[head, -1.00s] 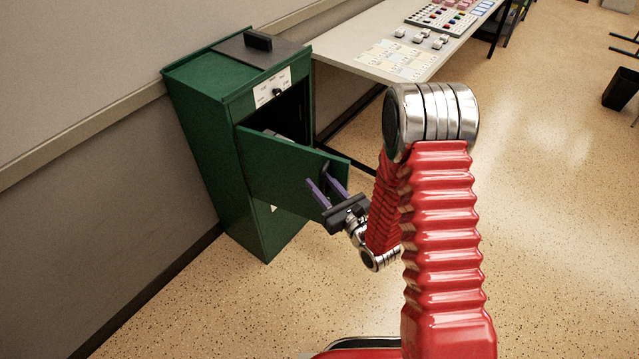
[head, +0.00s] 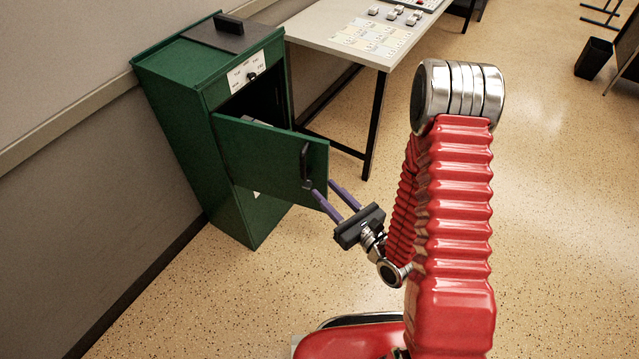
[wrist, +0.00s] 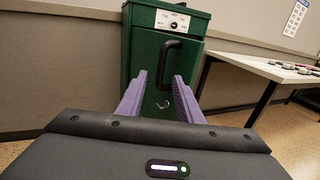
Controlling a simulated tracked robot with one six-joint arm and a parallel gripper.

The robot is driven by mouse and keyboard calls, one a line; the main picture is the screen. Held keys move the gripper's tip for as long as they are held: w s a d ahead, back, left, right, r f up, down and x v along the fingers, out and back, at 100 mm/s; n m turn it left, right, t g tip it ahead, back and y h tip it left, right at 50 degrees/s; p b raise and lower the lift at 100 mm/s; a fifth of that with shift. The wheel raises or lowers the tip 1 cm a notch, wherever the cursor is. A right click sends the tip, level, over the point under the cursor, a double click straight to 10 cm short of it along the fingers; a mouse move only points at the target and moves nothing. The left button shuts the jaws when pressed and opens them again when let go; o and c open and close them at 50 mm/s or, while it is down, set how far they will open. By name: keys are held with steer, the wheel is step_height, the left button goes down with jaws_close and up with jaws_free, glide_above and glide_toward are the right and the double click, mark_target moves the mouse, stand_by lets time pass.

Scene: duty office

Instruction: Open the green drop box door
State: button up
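The green drop box (head: 178,115) stands against the wall at the left in the head view. Its door (head: 262,160) is swung well open, and the dark inside shows above and behind it. A black handle (head: 306,165) sits near the door's free edge. My gripper (head: 324,190) is open, its two purple fingers pointing at the door just below and right of the handle. In the wrist view the handle (wrist: 166,62) shows beyond and between the fingers, clear of them. Nothing is held. The box (wrist: 196,22) also shows there.
A table (head: 345,45) with cards and small items stands right of the box, its dark leg near the door. A wastebasket (head: 594,58) is at the far right. The speckled floor (head: 230,300) in front of the box is clear.

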steer(key=shift+v, duration=0.95)
steer(key=shift+c, duration=0.4)
